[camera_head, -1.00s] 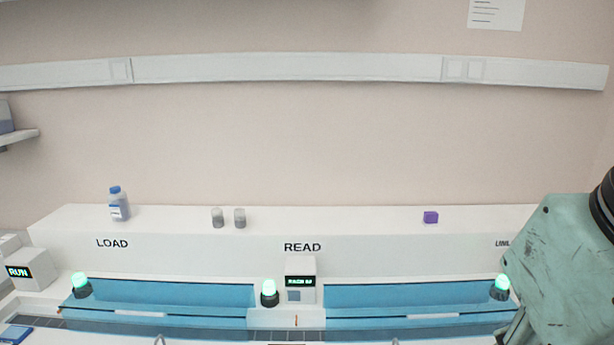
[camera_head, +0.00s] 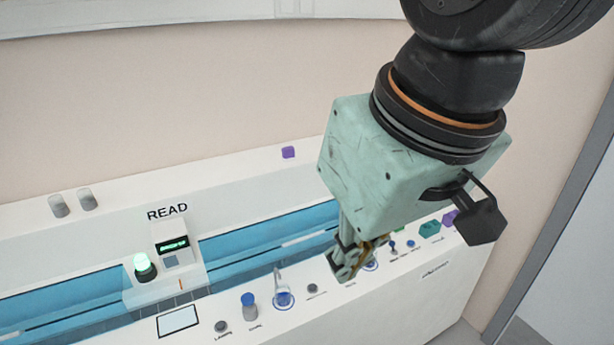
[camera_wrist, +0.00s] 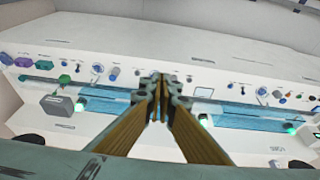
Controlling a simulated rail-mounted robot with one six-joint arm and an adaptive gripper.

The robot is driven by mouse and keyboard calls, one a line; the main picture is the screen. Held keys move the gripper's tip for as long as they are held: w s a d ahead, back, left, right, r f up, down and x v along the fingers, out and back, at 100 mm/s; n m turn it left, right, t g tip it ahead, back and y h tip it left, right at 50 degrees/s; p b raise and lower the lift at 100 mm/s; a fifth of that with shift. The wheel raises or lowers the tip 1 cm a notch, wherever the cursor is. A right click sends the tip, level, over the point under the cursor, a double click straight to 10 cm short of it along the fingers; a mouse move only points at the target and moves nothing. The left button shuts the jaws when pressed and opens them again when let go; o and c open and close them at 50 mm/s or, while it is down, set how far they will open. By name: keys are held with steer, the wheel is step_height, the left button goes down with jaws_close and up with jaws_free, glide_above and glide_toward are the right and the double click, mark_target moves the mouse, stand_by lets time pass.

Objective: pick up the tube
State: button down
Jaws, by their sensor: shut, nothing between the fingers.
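My gripper (camera_head: 345,268) hangs over the front ledge of the bench, right of the reader box, pointing down. It is shut and empty. In the wrist view its two fingers meet at the tips (camera_wrist: 158,82). A slim pale upright piece (camera_head: 281,284) stands in a blue ring on the front ledge, left of my gripper and apart from it. I cannot tell whether it is the tube. No other tube is clearly visible.
The reader box (camera_head: 171,242) stands over the blue track (camera_head: 270,240), beside a lit green lamp (camera_head: 144,266). A blue-capped knob (camera_head: 249,304) and several small controls line the front ledge. A purple block (camera_head: 288,152) and two grey cups (camera_head: 87,199) sit on the back shelf.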

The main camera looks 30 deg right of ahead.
steer(key=c, duration=2.6)
jaws_free()
steer(key=shift+o, duration=0.2)
